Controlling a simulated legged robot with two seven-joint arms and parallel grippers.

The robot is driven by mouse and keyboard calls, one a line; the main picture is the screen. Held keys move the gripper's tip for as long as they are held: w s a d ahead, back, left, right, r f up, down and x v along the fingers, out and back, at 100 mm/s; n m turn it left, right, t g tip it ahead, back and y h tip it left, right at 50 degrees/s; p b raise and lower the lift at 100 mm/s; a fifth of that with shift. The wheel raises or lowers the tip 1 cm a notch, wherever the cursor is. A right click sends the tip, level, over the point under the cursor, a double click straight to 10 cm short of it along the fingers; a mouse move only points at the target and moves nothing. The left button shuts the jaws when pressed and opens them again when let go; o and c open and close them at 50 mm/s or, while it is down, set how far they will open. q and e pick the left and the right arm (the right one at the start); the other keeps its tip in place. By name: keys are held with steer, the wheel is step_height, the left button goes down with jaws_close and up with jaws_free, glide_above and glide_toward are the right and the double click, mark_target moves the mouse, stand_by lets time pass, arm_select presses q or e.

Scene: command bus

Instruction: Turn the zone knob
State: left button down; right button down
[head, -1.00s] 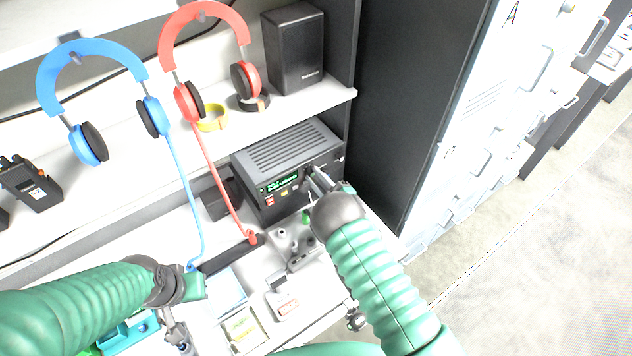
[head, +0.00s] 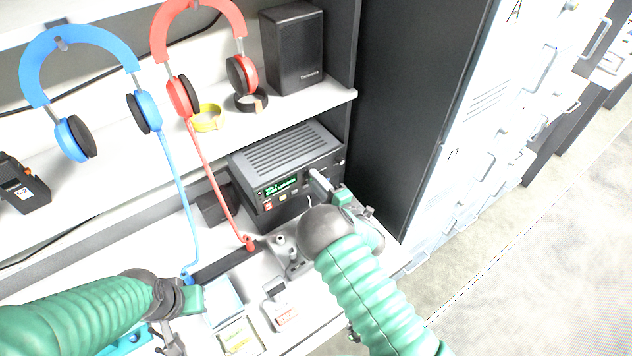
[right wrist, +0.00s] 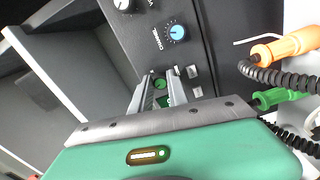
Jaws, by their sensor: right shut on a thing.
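The dark radio unit (head: 290,165) with a lit green display stands on the desk under the shelf. My right gripper (head: 316,180) reaches the right part of its front panel. In the right wrist view my right gripper's fingers (right wrist: 160,76) are close together at the panel, shut on a knob that they mostly hide; I take it to be the zone knob. A blue-centred knob (right wrist: 177,33) and a pale-centred knob (right wrist: 122,4) are free beside the fingers. My left gripper (head: 170,338) hangs low at the left, apart from the radio; its jaw opening is unclear.
Blue headphones (head: 82,50) and red headphones (head: 197,15) hang above, their cords running down left of the radio. A black speaker (head: 292,48) stands on the shelf. A dark cabinet side (head: 410,110) closes off the right. Orange-handled (right wrist: 285,48) and green-handled plugs with coiled cords are near the right gripper.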

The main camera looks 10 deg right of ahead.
steer(key=shift+s+a+f, duration=0.1)
steer(key=shift+f, duration=0.15)
steer(key=c, duration=1.4)
jaws_free()
steer(key=shift+c, duration=0.2)
steer(key=shift+o, duration=0.8)
steer(key=shift+r, duration=0.15)
steer(key=b+v, duration=0.7)
steer(key=v, duration=0.9)
steer(key=shift+s, duration=0.35)
steer(key=shift+w, duration=0.1)
